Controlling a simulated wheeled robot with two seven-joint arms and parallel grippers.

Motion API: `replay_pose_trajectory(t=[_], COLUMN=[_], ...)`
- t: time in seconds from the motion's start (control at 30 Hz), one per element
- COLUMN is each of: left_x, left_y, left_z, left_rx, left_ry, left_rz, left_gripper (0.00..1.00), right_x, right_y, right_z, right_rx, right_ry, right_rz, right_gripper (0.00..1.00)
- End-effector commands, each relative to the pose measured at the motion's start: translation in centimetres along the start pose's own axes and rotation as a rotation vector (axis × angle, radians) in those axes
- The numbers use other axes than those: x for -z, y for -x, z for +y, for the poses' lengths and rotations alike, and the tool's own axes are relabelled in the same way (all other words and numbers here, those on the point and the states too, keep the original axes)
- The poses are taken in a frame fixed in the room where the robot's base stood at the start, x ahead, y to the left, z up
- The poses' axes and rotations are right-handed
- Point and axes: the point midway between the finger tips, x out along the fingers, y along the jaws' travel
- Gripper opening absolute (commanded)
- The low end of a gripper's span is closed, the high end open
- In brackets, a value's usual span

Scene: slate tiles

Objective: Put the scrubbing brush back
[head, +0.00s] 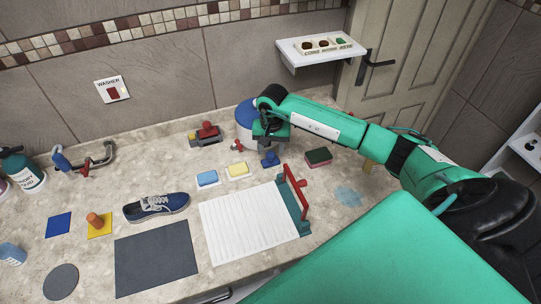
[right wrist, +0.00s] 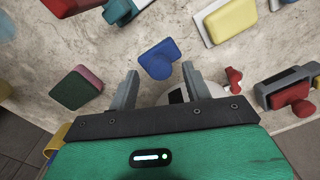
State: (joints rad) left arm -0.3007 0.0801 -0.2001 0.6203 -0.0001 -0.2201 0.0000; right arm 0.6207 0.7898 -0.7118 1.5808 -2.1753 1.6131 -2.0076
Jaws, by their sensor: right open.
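No object is clearly recognisable as the scrubbing brush. My left gripper is out of view.
A blue-topped white tub (head: 245,113) stands beside my right gripper. Yellow-and-white (head: 237,170) and blue-and-white blocks (head: 207,178) lie left of it. A white ribbed mat (head: 250,225) with a red bar frame (head: 290,187), a shoe (head: 157,207) and a wall shelf (head: 312,48) are nearby.

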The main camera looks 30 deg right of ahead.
Motion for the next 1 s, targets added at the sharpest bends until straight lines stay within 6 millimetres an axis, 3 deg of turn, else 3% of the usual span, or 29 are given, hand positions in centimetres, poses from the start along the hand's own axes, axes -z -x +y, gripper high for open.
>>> replay_pose_trajectory(t=[0.1, 0.4, 0.6, 1.0], left_x=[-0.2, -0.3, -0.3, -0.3], left_y=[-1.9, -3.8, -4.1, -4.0], left_z=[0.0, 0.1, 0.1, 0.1], left_rx=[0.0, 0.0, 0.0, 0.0], left_ry=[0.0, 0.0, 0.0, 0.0], left_rz=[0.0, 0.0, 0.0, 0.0], left_gripper=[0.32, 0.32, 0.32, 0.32], right_x=[0.2, 0.1, 0.0, 0.0], right_y=[2.4, 7.6, 9.0, 9.1], right_z=[0.0, 0.0, 0.0, 0.0], right_rx=[0.003, 0.001, 0.0, 0.0], right_ry=[0.001, 0.0, 0.0, -0.001], right_rz=[0.008, 0.003, 0.001, 0.0], right_gripper=[0.5, 0.5, 0.5, 0.5])
